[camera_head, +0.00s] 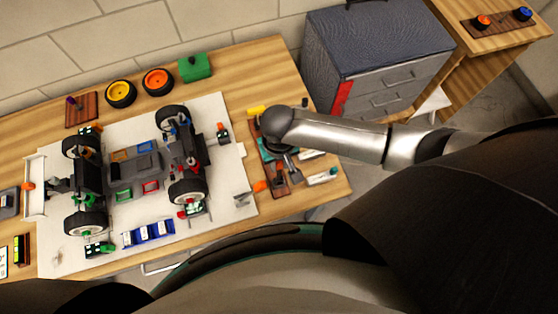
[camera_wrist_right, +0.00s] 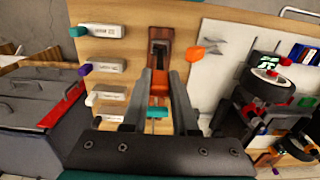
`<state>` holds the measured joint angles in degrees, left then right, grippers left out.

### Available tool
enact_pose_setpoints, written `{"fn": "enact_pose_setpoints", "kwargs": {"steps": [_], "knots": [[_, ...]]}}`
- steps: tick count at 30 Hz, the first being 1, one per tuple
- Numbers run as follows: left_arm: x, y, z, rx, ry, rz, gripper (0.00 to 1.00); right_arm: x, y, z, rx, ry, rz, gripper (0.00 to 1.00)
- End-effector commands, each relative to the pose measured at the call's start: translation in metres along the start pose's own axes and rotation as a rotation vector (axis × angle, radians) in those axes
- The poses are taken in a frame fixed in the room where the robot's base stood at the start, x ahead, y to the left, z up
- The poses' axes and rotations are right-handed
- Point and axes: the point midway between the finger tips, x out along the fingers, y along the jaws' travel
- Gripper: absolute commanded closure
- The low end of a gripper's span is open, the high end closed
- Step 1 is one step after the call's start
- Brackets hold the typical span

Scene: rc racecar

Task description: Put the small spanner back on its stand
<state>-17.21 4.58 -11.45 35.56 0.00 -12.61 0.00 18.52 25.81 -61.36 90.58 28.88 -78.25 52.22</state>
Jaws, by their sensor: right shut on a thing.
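My right gripper (camera_head: 290,166) is over the right end of the table, at a small reddish-brown wooden stand (camera_head: 282,191). In the right wrist view its two fingers (camera_wrist_right: 166,84) point at the stand (camera_wrist_right: 158,34). The gripper is shut on a dark, narrow piece that looks like the small spanner (camera_wrist_right: 159,54). It lies at the fingertips, in front of the stand. I cannot tell whether it touches the stand; the head view hides most of it behind the hand. My left gripper is not in view.
Labelled tools with coloured handles lie beside the stand, including a teal one (camera_wrist_right: 77,31). An orange piece (camera_wrist_right: 195,53) lies on its other side. The racecar (camera_head: 135,165) stands on a white mat (camera_head: 215,108) to the left. A grey drawer cabinet (camera_head: 385,85) stands beyond the table.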

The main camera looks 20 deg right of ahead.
Motion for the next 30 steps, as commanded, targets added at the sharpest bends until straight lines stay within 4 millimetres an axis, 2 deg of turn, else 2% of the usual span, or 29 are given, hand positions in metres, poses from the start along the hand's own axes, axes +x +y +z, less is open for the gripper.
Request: {"fn": "enact_pose_setpoints", "kwargs": {"steps": [30], "knots": [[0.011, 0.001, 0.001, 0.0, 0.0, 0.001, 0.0, 0.021, -0.001, 0.0, 0.0, 0.0, -0.001, 1.0]]}}
